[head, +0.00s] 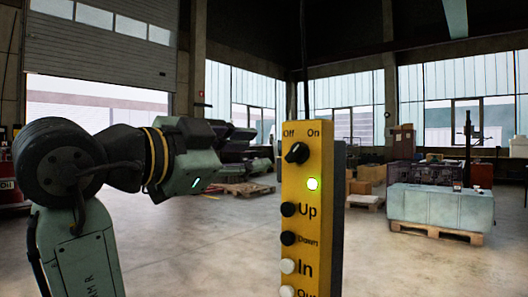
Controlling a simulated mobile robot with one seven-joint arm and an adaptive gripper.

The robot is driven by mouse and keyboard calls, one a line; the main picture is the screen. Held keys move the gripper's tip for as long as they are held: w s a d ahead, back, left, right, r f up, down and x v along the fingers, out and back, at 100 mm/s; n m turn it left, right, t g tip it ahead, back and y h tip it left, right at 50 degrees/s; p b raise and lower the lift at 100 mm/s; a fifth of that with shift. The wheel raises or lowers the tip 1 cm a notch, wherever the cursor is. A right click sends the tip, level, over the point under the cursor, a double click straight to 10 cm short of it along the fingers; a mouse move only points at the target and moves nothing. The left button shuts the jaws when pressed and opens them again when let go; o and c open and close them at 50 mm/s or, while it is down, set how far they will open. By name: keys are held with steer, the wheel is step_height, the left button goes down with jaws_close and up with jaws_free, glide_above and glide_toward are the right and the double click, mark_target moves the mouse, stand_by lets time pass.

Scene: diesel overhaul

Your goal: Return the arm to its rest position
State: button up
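My arm rises at the left of the head view and bends to the right at a large dark joint. My gripper (243,147) is at its end, with dark fingers pointing right and away from me. The fingers overlap dark things behind them, so I cannot tell whether they are open or shut. I can make out nothing held in them. A yellow control panel (311,187) hangs upright to the right of the gripper. The two appear apart in the picture.
A pale green block (440,207) sits on a wooden pallet at the right. Another pallet (243,189) lies behind the gripper. Boxes (371,174) stand farther back. A red oil drum (8,185) is at the left edge. Grey floor (200,250) below the gripper is clear.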

steer(key=shift+s+a, duration=0.15)
steer(key=shift+s, duration=0.1)
